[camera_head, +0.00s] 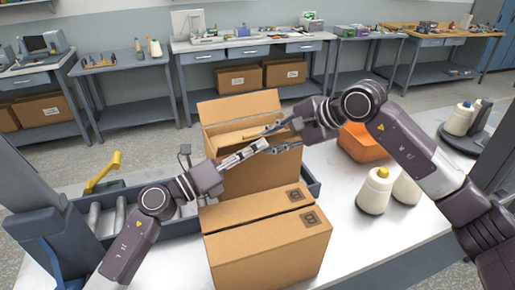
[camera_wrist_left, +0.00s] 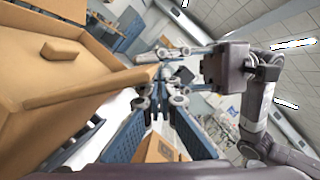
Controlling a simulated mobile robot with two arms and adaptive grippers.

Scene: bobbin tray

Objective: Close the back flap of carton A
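Carton A (camera_head: 262,176) is a brown box standing behind a second carton. Its back flap (camera_head: 240,106) stands up along the far edge. Other flap panels (camera_head: 232,134) lie lower over the opening, partly hidden by my grippers. A brown carton, seemingly carton A, fills the left of the left wrist view (camera_wrist_left: 40,85). My right gripper (camera_head: 272,138) is at the carton's right side above the opening, fingers spread and empty. The two grippers are very close together.
The closed carton marked B (camera_head: 265,238) stands in front. A blue-grey tray (camera_head: 312,190) lies around carton A's base. An orange bin (camera_head: 358,142) and white bobbins (camera_head: 374,192) stand to the right on the white table (camera_head: 340,238). A yellow handle (camera_head: 103,170) rises at left.

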